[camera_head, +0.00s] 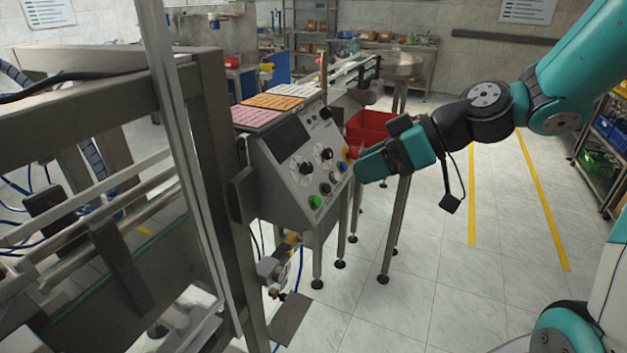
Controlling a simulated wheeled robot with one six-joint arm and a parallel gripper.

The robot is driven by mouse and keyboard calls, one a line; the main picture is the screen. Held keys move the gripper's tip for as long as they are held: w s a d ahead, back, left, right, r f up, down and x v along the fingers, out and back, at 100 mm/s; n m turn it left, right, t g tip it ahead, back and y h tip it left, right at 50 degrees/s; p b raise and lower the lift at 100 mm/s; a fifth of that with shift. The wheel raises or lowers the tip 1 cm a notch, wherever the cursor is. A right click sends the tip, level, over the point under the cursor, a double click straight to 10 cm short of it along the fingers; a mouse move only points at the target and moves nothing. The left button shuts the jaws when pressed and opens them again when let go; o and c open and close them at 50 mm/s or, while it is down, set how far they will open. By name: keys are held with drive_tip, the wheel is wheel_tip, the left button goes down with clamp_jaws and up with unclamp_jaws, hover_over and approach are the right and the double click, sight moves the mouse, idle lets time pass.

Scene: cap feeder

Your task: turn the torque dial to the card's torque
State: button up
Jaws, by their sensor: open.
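A grey control box (277,172) with a sloped front panel carries several black knobs on pale round scales. One dial (305,167) sits at the left of the panel, another dial (326,154) is right of it, and a smaller knob (325,113) is near the top right. I cannot read their labels, so I cannot tell which is the torque dial. Pink, orange and pale cards (270,102) lie on top of the box; their print is too small to read. My gripper (357,168) is open beside the panel's right edge, pointing left, apart from the left dials.
A green button (316,201), a blue button (343,167) and a red-and-yellow stop button (350,153) are on the panel. A red bin (370,126) stands behind my gripper. A metal frame post (208,150) rises close at left. The floor at right is clear.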

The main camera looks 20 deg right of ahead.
drive_tip(key=w+d+t, duration=0.3)
drive_tip(key=d, duration=0.4)
drive_tip(key=p, duration=0.4)
approach(310, 168)
drive_tip(key=x, duration=0.9)
drive_tip(key=shift+w, duration=0.1)
drive_tip(key=shift+m, duration=0.3)
drive_tip(key=c, duration=0.9)
